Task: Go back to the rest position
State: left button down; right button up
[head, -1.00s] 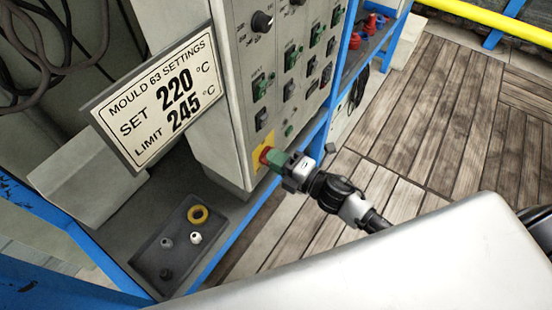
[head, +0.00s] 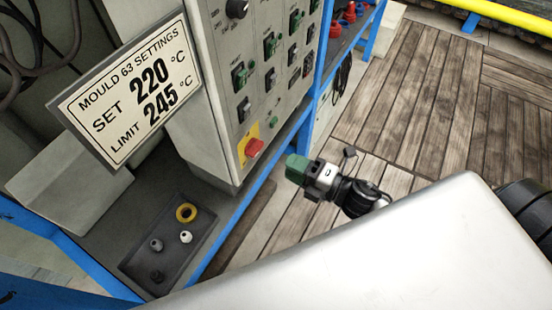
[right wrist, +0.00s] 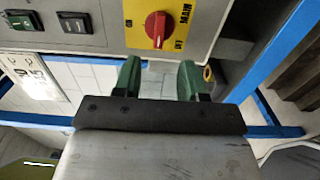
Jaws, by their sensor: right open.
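My right gripper (head: 292,168) is in the head view, clear of the control panel (head: 236,70) and to the right of its red knob. In the right wrist view its two green fingers (right wrist: 160,78) stand apart with nothing between them. The red knob (head: 254,147) sits on a yellow plate at the panel's lower edge. It also shows in the right wrist view (right wrist: 158,27), beyond the fingers, with the word MAIN beside it. My left gripper is not in view.
A sign (head: 130,88) reads mould 63 settings, set 220 °C, limit 245 °C. A dark tray (head: 150,232) on the blue-framed bench holds a yellow ring (head: 186,212) and small knobs. Red and blue items stand on the shelf behind. The wooden floor (head: 400,120) at right is open.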

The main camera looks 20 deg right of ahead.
jog(key=shift+v, duration=1.05)
